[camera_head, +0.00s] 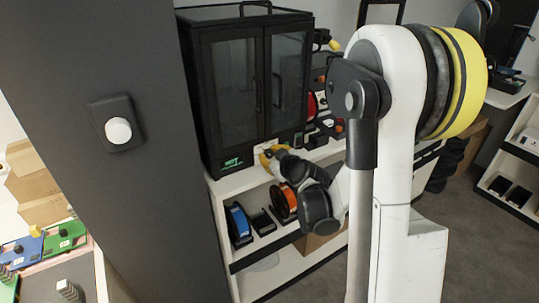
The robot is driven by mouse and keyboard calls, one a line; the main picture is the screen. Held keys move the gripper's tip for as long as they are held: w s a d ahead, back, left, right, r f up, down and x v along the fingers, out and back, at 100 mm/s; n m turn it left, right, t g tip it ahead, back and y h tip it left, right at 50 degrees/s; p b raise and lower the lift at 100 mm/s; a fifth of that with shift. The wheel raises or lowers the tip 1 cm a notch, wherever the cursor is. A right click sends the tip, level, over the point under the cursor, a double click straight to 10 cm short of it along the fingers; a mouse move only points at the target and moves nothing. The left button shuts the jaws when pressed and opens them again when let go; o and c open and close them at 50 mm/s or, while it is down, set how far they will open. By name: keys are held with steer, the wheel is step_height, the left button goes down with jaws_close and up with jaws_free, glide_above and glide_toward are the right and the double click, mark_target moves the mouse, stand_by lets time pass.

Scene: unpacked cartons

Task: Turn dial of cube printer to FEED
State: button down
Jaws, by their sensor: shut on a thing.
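The cube printer (237,100) is a black cabinet with two glazed doors and a green display at its lower front. It stands on top of a white shelf unit. My gripper (266,157) is at the lower front edge of the printer, right of the green display. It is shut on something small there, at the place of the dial. The dial itself is hidden behind my gripper and arm, so its setting and the FEED mark cannot be read.
A round white knob on a black plate (118,131) is on the dark column at left. Filament spools (238,222) sit on the shelf below. Red and black items crowd right of the printer. Cardboard boxes (38,185) stand far left. Grey floor is open at right.

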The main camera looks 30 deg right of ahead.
steer(key=m+y, duration=0.2)
steer(key=m, duration=0.1)
steer(key=shift+d, duration=0.15)
steer(key=m+y+b, duration=0.1)
steer(key=m, duration=0.1)
steer(key=shift+m+y, duration=0.3)
steer(key=shift+y, duration=0.1)
steer(key=m+y, duration=0.2)
steer(key=m, duration=0.1)
steer(key=shift+d, duration=0.1)
steer(key=shift+m+t+y, duration=0.4)
steer(key=shift+m+y, duration=0.2)
steer(key=shift+m, duration=0.6)
steer(key=c, duration=1.2)
jaws_free()
steer(key=shift+o, duration=0.2)
